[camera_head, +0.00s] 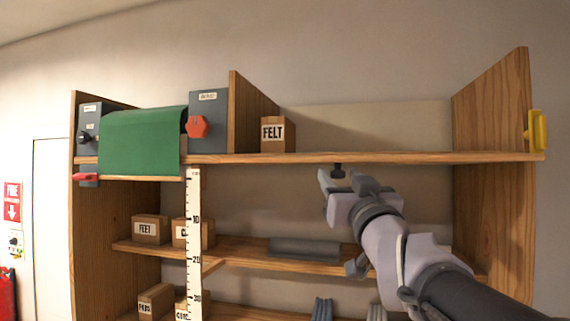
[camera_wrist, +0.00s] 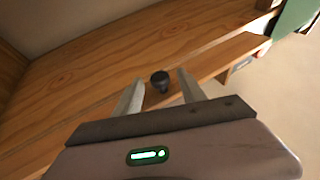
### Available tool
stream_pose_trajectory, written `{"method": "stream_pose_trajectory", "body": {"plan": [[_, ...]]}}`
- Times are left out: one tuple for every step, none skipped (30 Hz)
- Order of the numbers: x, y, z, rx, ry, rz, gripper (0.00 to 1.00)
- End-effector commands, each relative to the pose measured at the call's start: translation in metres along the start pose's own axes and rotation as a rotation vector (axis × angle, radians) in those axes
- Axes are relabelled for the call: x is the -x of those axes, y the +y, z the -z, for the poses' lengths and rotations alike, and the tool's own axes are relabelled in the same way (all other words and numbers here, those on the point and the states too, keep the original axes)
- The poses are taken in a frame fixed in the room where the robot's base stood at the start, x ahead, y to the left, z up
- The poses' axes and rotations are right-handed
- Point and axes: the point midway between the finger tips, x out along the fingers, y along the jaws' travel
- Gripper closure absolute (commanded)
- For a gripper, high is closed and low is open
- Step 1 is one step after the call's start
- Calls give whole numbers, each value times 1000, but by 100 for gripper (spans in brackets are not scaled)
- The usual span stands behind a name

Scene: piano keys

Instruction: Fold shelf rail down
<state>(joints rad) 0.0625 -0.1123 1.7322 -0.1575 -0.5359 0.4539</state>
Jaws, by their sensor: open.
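The shelf rail appears to be the wooden strip (camera_head: 420,157) along the front edge of the top shelf; it also shows in the wrist view (camera_wrist: 222,58). A small dark knob (camera_head: 338,171) shows just below that edge, and in the wrist view the knob (camera_wrist: 160,82) appears between my fingers. My gripper (camera_head: 340,180) is raised at the front of the shelf, just under the edge. Its two fingers (camera_wrist: 160,76) are apart, one to each side of the knob. I cannot tell whether either finger touches the knob.
A yellow handle (camera_head: 539,131) is on the right side panel. A white numbered scale (camera_head: 194,240) hangs at left. Below, a shelf (camera_head: 250,255) holds boxes.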

Motion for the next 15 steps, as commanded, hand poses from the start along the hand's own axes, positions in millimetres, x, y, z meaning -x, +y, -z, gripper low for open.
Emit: {"method": "stream_pose_trajectory", "body": {"plan": [[-9, 0, 2, -1, -1, 0, 52], [-12, 0, 2, -1, -1, 0, 52], [-16, 0, 2, -2, 0, 0, 52], [-18, 0, 1, -2, -1, 0, 52], [-20, 0, 1, -2, -1, 0, 52], [-22, 0, 1, -1, 0, 0, 52], [-23, 0, 1, -1, 0, 0, 52], [-23, 0, 1, -1, 0, 0, 52], [-24, 0, 0, -1, 1, 0, 52], [-24, 0, 0, -1, 1, 0, 52], [-24, 0, 0, -1, 1, 0, 52], [-23, 0, 0, -1, 0, 0, 52], [-23, 0, 0, -1, 0, 0, 52], [-23, 0, 0, -1, 0, 0, 52], [-23, 0, 0, -1, 0, 0, 54]]}}
